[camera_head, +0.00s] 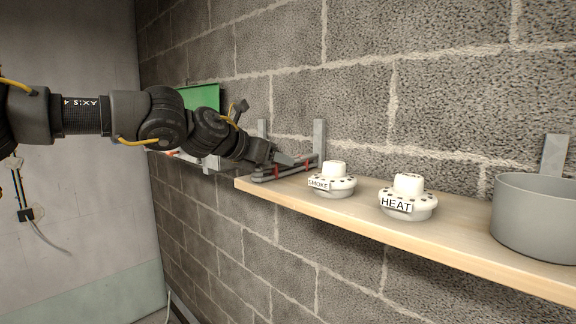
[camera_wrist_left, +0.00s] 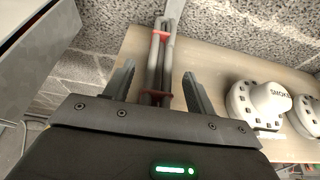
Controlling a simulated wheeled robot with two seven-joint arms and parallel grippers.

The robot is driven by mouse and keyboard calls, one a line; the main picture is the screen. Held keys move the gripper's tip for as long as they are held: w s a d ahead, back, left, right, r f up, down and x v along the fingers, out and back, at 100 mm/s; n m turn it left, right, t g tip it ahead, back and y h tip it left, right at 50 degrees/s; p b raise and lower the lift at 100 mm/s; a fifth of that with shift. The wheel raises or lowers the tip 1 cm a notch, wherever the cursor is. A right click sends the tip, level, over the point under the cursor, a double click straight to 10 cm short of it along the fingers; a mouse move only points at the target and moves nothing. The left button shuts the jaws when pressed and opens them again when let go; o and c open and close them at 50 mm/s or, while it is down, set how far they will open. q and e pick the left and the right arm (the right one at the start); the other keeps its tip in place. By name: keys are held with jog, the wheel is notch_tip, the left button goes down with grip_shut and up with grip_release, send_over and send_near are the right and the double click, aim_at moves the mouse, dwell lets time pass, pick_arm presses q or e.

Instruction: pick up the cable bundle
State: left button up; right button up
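The cable bundle (camera_wrist_left: 154,72) is a set of grey lengths side by side, bound with red ties, lying on the wooden shelf. In the head view the bundle (camera_head: 265,178) lies at the shelf's left end, partly covered by my gripper. My left gripper (camera_head: 285,160) is right over it; in the left wrist view the gripper (camera_wrist_left: 158,88) is open, one finger on each side of the bundle with gaps between. I cannot tell how far down the fingers reach. My right gripper is not in view.
The wooden shelf (camera_head: 460,239) runs along a block wall. A smoke detector (camera_head: 333,181) stands just right of the bundle, then a heat detector (camera_head: 408,199) and a grey round pot (camera_head: 537,220). Grey brackets (camera_head: 319,139) rise behind the bundle. A green panel (camera_head: 204,97) is behind my arm.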

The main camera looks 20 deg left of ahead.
pick_arm(q)
jog(key=shift+w, duration=0.15)
jog(key=c, duration=1)
jog(key=shift+c, duration=0.2)
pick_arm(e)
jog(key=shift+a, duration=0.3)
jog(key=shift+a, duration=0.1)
pick_arm(q)
jog(key=shift+r+b, duration=0.35)
jog(key=shift+r, duration=0.25)
jog(key=s+a+r+b, duration=0.7)
jog(key=s+a+r, duration=0.1)
jog(key=a+r, duration=0.3)
jog(key=shift+s+r, duration=0.4)
jog(key=shift+r, duration=0.05)
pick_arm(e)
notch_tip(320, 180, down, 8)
